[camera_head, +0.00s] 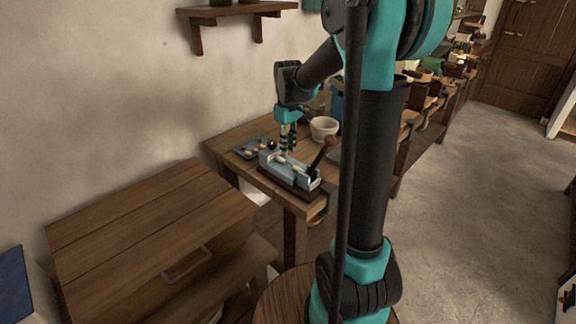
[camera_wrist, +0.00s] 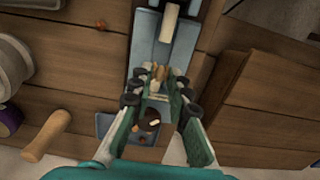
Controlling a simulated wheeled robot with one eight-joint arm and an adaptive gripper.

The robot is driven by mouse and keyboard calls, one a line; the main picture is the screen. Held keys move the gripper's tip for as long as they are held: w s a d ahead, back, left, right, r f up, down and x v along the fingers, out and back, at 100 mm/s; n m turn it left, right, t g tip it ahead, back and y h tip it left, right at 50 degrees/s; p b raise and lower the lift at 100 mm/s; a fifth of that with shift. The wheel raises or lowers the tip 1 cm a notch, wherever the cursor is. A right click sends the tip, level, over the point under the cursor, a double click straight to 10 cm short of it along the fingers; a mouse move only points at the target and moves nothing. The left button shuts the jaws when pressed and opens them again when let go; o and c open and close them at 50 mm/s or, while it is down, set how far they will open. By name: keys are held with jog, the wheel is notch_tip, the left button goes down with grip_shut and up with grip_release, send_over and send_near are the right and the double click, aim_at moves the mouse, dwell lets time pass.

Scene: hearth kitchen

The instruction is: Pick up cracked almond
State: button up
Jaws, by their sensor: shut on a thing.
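My gripper (camera_wrist: 158,80) is shut on a small brown and tan piece, the cracked almond (camera_wrist: 159,72), which shows between the fingertips. The fingers hide part of it. In the head view my gripper (camera_head: 288,148) points down over the grey-blue cracker (camera_head: 290,172), too small there to show the almond. The cracker stands on a dark base, with a brown-knobbed lever at its right. In the wrist view the cracker's grey body (camera_wrist: 147,48) lies below and beyond the fingertips; I cannot tell whether the almond touches it. A pale oblong piece (camera_wrist: 170,22) lies on the cracker.
A blue-grey tray (camera_head: 243,153) with small pieces lies left of the cracker. A white pot (camera_head: 323,128) stands behind it. The wooden table's (camera_head: 230,140) front edge is close to the cracker. A lower wooden bench (camera_head: 140,225) stands at the left.

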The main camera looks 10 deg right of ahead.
jog(key=shift+r, duration=1.85)
